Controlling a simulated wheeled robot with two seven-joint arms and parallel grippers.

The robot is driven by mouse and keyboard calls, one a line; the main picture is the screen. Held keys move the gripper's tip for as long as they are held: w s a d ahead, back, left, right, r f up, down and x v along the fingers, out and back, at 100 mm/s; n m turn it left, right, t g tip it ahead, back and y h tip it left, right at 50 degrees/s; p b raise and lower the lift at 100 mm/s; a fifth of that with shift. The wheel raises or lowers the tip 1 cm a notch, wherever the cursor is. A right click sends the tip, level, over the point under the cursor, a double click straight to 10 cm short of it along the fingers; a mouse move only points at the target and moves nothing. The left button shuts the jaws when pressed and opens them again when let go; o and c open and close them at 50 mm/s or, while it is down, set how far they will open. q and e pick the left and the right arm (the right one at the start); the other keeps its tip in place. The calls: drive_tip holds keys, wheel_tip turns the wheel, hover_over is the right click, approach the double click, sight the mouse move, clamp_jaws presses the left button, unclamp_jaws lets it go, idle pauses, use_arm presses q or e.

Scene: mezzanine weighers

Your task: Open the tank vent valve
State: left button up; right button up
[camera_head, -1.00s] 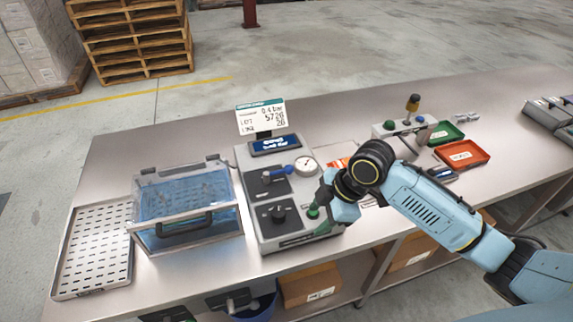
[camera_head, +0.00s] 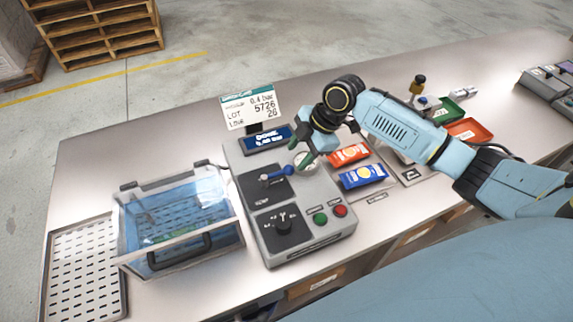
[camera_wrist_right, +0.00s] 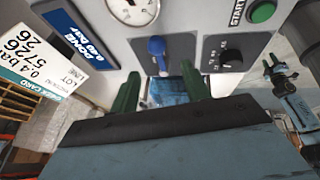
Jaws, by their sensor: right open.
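The vent valve is a blue lever (camera_head: 277,174) on a dark plate of the grey control unit (camera_head: 318,247). The lever also shows in the wrist view (camera_wrist_right: 157,46), just beyond the fingertips. My right gripper (camera_head: 303,151) is above the back right part of the unit, close to the round gauge (camera_head: 306,161). In the wrist view its two green fingers (camera_wrist_right: 160,80) are spread, with nothing between them. The lever appears apart from the fingers. The clear blue tank (camera_head: 178,215) is left of the unit, its lid down. My left gripper is not in view.
The unit carries a black knob (camera_head: 283,224), a green button (camera_head: 320,218) and a red button (camera_head: 340,211). A display (camera_head: 267,138) and a card (camera_head: 252,106) stand behind. Red and blue packets (camera_head: 362,176) lie to the right; a slotted tray (camera_head: 85,265) lies far left.

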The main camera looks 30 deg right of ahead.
sight(286, 169)
drive_tip(key=x, duration=0.6)
drive_tip(key=shift+w+a+f, duration=0.15)
drive_tip(key=shift+w+f, duration=0.05)
drive_tip(key=shift+f, duration=0.35)
drive_tip(key=shift+c, duration=0.8)
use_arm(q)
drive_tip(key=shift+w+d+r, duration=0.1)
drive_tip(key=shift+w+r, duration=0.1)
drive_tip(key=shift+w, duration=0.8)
use_arm(e)
drive_tip(key=shift+w, duration=0.1)
clamp_jaws()
